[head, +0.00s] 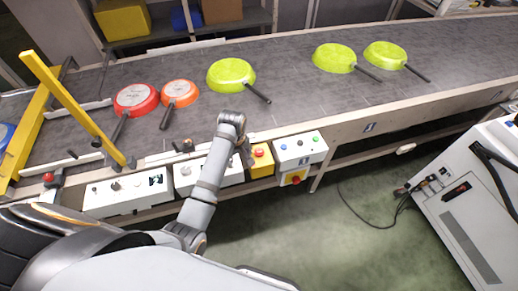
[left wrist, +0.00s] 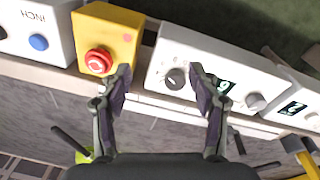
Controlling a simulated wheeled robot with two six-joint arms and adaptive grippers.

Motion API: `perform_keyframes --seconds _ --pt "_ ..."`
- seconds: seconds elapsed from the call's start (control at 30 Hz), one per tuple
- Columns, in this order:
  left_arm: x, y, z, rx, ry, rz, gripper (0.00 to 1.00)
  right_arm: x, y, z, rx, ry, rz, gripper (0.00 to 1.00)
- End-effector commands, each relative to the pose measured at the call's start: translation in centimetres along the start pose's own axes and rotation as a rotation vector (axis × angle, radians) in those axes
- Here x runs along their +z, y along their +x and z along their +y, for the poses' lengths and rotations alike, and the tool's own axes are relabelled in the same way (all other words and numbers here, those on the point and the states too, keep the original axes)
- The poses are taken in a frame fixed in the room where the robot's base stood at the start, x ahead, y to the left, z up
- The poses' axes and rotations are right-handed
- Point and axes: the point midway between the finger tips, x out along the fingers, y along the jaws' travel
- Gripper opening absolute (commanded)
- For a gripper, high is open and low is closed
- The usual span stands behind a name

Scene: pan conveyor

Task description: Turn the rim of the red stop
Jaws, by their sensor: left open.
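The red stop (left wrist: 98,62) is a round red mushroom button on a yellow box (left wrist: 112,22). In the head view the red stop (head: 258,153) sits on the front rail, just right of my left wrist. My left gripper (left wrist: 160,78) is open with nothing between its fingers. In the left wrist view its fingers point at the white control box with a dial (left wrist: 175,78). The red stop lies left of both fingertips, near the left one, outside the jaws. In the head view my left gripper (head: 245,152) is small and partly hidden by its wrist. My right gripper is not in view.
A white button box (head: 300,150) stands right of the yellow box, with a red rotary switch (head: 295,180) below. White knob boxes (head: 128,193) line the rail to the left. A red pan (head: 136,99), an orange pan (head: 180,93) and lime pans (head: 231,74) lie on the conveyor (head: 290,100).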

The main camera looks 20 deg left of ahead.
Motion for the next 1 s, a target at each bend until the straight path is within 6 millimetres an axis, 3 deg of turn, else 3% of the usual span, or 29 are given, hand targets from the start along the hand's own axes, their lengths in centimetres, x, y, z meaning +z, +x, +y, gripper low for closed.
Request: perform_keyframes --seconds 0.1,0.2,0.3,0.57,1.0 --pt "-1.5 -1.7 5.2 -0.024 -0.207 -0.043 0.62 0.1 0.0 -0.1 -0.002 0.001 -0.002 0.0" --pt "-2.1 -3.3 8.3 -0.058 -0.355 -0.067 0.62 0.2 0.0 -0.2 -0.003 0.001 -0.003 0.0" --pt "-2.4 -4.4 9.9 -0.083 -0.441 -0.076 0.62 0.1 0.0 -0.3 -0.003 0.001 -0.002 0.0" --pt "-2.4 -4.4 10.4 -0.095 -0.479 -0.079 0.62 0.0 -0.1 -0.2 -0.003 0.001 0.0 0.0" --pt "-1.6 3.9 9.8 -0.094 -0.476 -0.079 0.62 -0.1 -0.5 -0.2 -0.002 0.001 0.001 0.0"
